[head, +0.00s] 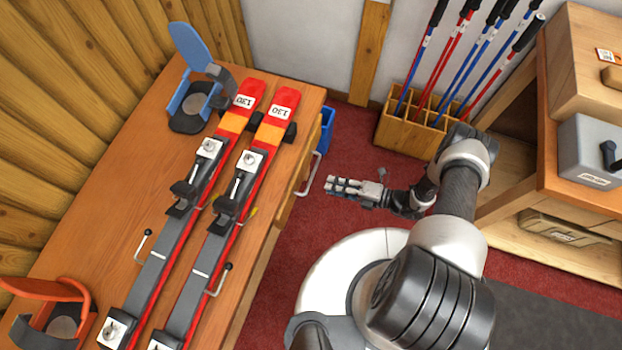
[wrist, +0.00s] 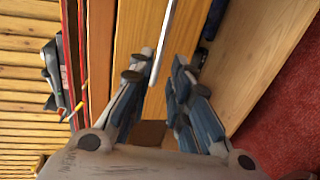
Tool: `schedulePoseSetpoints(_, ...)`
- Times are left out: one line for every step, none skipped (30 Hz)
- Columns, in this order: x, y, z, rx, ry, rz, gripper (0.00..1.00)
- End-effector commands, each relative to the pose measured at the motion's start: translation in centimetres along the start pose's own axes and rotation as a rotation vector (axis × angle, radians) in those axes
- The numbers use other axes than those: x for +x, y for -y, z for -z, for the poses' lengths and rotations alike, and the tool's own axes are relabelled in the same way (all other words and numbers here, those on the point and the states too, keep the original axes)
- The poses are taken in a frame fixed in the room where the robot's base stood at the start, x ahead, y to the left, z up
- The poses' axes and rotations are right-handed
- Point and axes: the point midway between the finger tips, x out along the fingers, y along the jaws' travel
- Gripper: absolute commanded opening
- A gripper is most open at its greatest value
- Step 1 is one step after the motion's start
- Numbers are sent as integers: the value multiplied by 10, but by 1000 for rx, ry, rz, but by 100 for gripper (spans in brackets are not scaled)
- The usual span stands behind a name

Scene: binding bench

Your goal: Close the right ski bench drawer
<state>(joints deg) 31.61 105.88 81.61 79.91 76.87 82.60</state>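The wooden ski bench (head: 110,190) fills the left of the head view. A pale bar handle (head: 309,175) stands out from the front of the right drawer (head: 287,208); how far the drawer stands out is hard to tell from above. My gripper (head: 332,185) is just right of the handle, pointing at it, with a small gap. In the wrist view the handle (wrist: 162,40) runs between the tips of my open gripper (wrist: 160,72), beyond them, in front of a wooden face (wrist: 138,32). Nothing is held.
Two red skis (head: 215,215) are clamped on the bench top. A blue container (head: 326,130) is by the bench's far corner. A pole rack (head: 405,132) stands against the wall. A cabinet with a grey box (head: 592,150) is at right. Red carpet lies between.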

Motion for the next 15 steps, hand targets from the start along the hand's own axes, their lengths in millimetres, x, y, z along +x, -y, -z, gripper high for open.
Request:
schedulePoseSetpoints(13, 1, 2, 0, -8, 0, 18)
schedulePoseSetpoints(20, 1, 2, 0, -7, 0, 18)
schedulePoseSetpoints(28, 1, 2, 0, -7, 0, 18)
schedulePoseSetpoints(35, 1, 2, 0, -7, 0, 18)
schedulePoseSetpoints(41, 1, 2, 0, -6, 0, 18)
schedulePoseSetpoints(48, 1, 2, 0, -6, -1, 18)
schedulePoseSetpoints(54, 1, 2, 0, -6, -1, 18)
schedulePoseSetpoints(59, 1, 2, 0, -5, 0, 18)
schedulePoseSetpoints(65, 1, 2, -1, -5, 0, 18)
schedulePoseSetpoints(69, 1, 1, -1, -4, 0, 18)
schedulePoseSetpoints(72, 1, 1, -1, -4, 0, 18)
schedulePoseSetpoints(77, 1, 1, -1, -2, 0, 18)
schedulePoseSetpoints(79, 1, 1, -1, -2, 0, 18)
schedulePoseSetpoints(82, 1, 1, -1, -2, 0, 18)
schedulePoseSetpoints(84, 0, 0, -1, -1, 0, 18)
